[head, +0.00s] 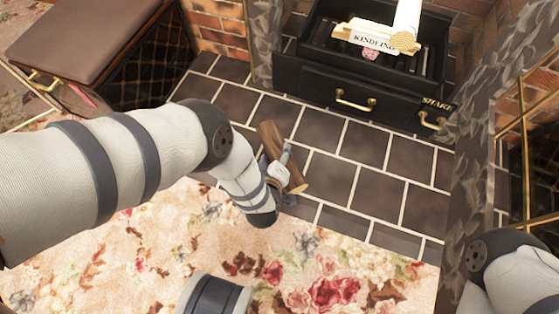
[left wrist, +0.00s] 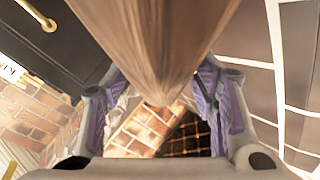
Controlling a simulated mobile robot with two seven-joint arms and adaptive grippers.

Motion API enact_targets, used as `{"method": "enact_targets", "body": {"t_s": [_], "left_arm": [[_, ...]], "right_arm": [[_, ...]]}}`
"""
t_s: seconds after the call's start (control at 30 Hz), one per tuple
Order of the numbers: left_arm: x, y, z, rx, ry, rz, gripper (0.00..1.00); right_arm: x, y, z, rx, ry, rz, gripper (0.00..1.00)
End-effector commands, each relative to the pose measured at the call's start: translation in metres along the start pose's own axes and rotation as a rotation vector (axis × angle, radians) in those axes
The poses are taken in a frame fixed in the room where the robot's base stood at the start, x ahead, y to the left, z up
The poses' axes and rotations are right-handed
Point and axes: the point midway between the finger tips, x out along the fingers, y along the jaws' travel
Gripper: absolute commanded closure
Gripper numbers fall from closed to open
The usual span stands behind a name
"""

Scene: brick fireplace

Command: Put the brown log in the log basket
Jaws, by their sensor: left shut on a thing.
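The brown log (head: 270,138) is held at a slant just in front of the fireplace, over the dark hearth tiles. My left gripper (head: 277,172) is shut around its middle. In the left wrist view the log (left wrist: 155,40) fills the top centre, between the two purple-padded fingers of the gripper (left wrist: 160,92). The height of the log above the tiles is hard to tell. I cannot make out a log basket for sure. My right arm is at the lower right of the head view, and its gripper is out of the picture.
The black firebox (head: 330,80) stands at the back, with a gold-handled drawer and a kindling box (head: 372,38) on top. A brown padded bench (head: 85,35) is at upper left, beside a dark gold-latticed panel (head: 150,70). The floral rug (head: 330,265) is clear in front.

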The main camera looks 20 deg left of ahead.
Motion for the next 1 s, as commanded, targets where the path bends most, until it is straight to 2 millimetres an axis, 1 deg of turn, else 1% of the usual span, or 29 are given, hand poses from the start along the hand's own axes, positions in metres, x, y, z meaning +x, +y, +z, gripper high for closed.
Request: {"method": "enact_targets", "body": {"t_s": [0.1,0.2,0.27,0.47,0.97,1.0], "left_arm": [[0.017,-0.003,0.003,-0.001,0.003,0.003,0.90],[0.027,-0.018,0.015,0.000,-0.001,0.000,0.90],[0.031,-0.020,0.018,0.000,0.002,0.003,0.90],[0.029,-0.019,0.016,-0.001,0.003,0.004,0.90],[0.036,-0.028,0.023,-0.001,0.001,0.002,0.90],[0.036,-0.028,0.024,-0.001,-0.002,0.000,0.45]], "right_arm": [[0.008,-0.001,-0.010,-0.003,-0.010,-0.001,0.60],[0.016,-0.003,-0.022,-0.007,-0.014,-0.002,0.60],[0.018,-0.004,-0.027,-0.009,-0.013,-0.003,0.60],[0.017,-0.005,-0.025,-0.010,-0.014,-0.004,0.60],[0.020,-0.006,-0.031,-0.012,-0.010,-0.005,0.60],[0.020,-0.006,-0.031,-0.012,-0.010,-0.005,0.60]]}}
